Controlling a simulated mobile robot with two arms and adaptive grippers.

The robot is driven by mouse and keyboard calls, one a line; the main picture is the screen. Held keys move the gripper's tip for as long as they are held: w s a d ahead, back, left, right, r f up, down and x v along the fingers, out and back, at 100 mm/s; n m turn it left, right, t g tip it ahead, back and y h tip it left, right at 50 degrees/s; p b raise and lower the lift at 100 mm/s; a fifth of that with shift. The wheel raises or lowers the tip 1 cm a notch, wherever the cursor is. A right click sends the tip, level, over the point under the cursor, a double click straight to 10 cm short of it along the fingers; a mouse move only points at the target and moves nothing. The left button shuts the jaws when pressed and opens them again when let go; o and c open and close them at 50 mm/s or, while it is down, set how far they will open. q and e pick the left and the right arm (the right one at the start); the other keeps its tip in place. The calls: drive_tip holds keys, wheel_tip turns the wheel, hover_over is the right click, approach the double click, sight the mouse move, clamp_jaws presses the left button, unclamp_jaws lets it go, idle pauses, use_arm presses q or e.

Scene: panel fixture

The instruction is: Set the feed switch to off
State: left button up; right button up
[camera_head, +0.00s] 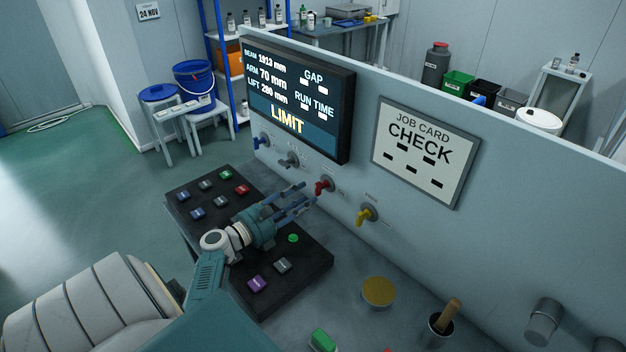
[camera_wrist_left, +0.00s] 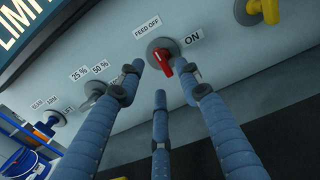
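The feed switch (camera_head: 323,185) is a red handle on a round grey base on the light wall panel. In the left wrist view the same switch (camera_wrist_left: 163,60) has a FEED OFF label (camera_wrist_left: 147,26) above it and an ON label (camera_wrist_left: 192,40) to its right. I cannot tell for sure which label the handle points to. My left gripper (camera_head: 303,197) is in front of the panel, just left of the switch. Its blue fingers (camera_wrist_left: 160,85) are spread around the switch's place in the wrist view, with nothing held. Contact with the handle cannot be told. My right gripper is out of view.
A yellow switch (camera_head: 366,214) is to the right; a grey one (camera_head: 290,161) and a blue one (camera_head: 262,141) are to the left. A black button box (camera_head: 310,262) lies under my left gripper. A screen (camera_head: 300,95) reading LIMIT and a job card (camera_head: 425,150) are above.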

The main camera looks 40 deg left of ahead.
use_arm(q)
drive_tip(key=s, duration=0.6)
drive_tip(key=shift+a, duration=0.3)
